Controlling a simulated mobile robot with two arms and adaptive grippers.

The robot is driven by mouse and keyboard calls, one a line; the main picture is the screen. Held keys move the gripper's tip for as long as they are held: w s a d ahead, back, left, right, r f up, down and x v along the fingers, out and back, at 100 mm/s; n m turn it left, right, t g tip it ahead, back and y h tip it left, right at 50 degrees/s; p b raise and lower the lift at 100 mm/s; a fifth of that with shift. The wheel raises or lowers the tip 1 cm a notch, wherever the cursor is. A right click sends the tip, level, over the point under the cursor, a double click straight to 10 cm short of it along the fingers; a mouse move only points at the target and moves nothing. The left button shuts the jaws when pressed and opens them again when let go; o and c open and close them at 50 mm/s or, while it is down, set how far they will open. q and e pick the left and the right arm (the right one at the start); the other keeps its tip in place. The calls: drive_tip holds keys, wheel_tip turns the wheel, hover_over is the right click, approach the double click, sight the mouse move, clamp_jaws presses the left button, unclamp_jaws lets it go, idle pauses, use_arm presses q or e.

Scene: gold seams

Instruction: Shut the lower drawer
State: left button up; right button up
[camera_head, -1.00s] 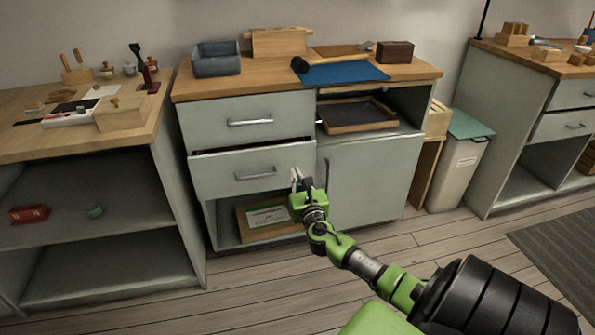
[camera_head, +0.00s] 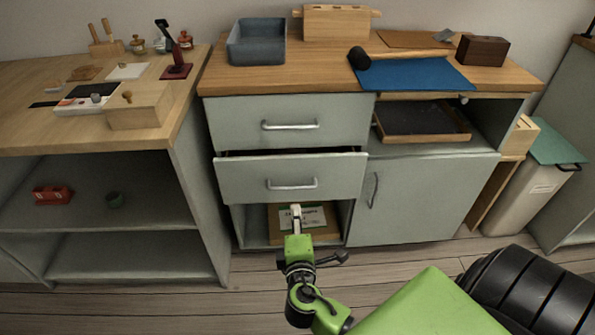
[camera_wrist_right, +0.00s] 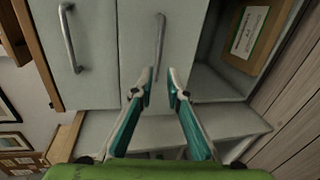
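The lower drawer (camera_head: 250,180) is a pale grey-green front with a bar handle (camera_head: 292,184). It stands out a little from the cabinet, with a dark gap along its top edge. The upper drawer (camera_head: 240,125) above it looks shut. My right gripper (camera_head: 296,210) is in front of and just below the lower drawer's handle in the head view. In the right wrist view its two fingers (camera_wrist_right: 161,88) are apart with nothing between them. The lower drawer's front (camera_wrist_right: 135,50) and handle (camera_wrist_right: 160,45) show beyond the fingertips. My left gripper is not in view.
An open shelf with a box (camera_head: 325,232) lies under the lower drawer. A cupboard door (camera_head: 425,200) is to its right. The wooden worktop (camera_head: 220,80) holds a grey bin (camera_head: 257,48) and a blue mat (camera_head: 410,75). A side bench (camera_head: 30,135) stands at left.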

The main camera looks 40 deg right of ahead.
drive_tip(key=b, duration=0.2)
approach(292, 178)
drive_tip(key=w+d+f, duration=0.2)
drive_tip(key=w, duration=0.2)
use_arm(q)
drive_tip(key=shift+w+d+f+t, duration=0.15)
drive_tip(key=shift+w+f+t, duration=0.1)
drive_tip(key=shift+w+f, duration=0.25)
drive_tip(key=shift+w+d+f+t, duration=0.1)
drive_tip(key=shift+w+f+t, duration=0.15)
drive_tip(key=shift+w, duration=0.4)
use_arm(e)
drive_tip(key=shift+w+d+f+m, duration=0.3)
drive_tip(key=shift+w+d+f, duration=0.05)
drive_tip(key=shift+w+d, duration=0.35)
clamp_jaws()
